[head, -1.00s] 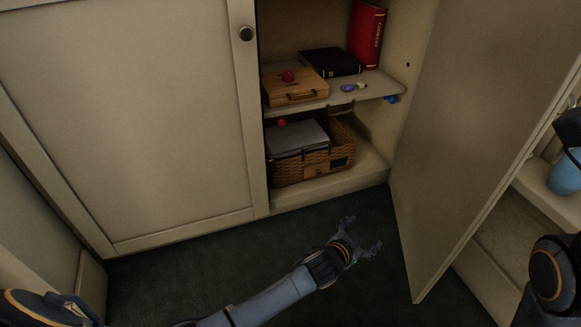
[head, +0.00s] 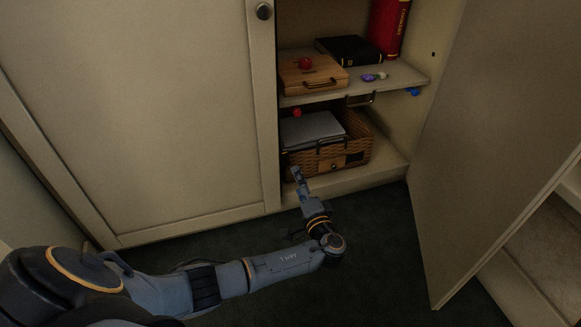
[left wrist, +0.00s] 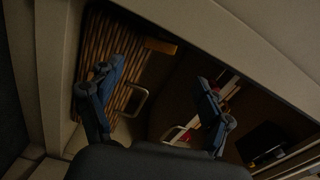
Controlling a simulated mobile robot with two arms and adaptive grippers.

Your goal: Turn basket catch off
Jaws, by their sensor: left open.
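The wicker basket (head: 361,152) sits on the lower level of the open cupboard. A dark plate with a small light-coloured piece, which looks like the catch (head: 338,163), is on its front. The catch's setting is too small to tell. My left gripper (head: 296,176) is open in front of the basket's left front corner, apart from the catch in the head view. In the dark left wrist view, the open fingers (left wrist: 163,76) frame the striped basket weave (left wrist: 125,55) and a metal handle (left wrist: 140,101). My right gripper is out of view.
A shelf (head: 405,76) above the basket holds a wooden box (head: 314,80), a black book (head: 350,48), and a red book (head: 388,28). The open door (head: 490,130) stands right; a closed door (head: 130,120) is left.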

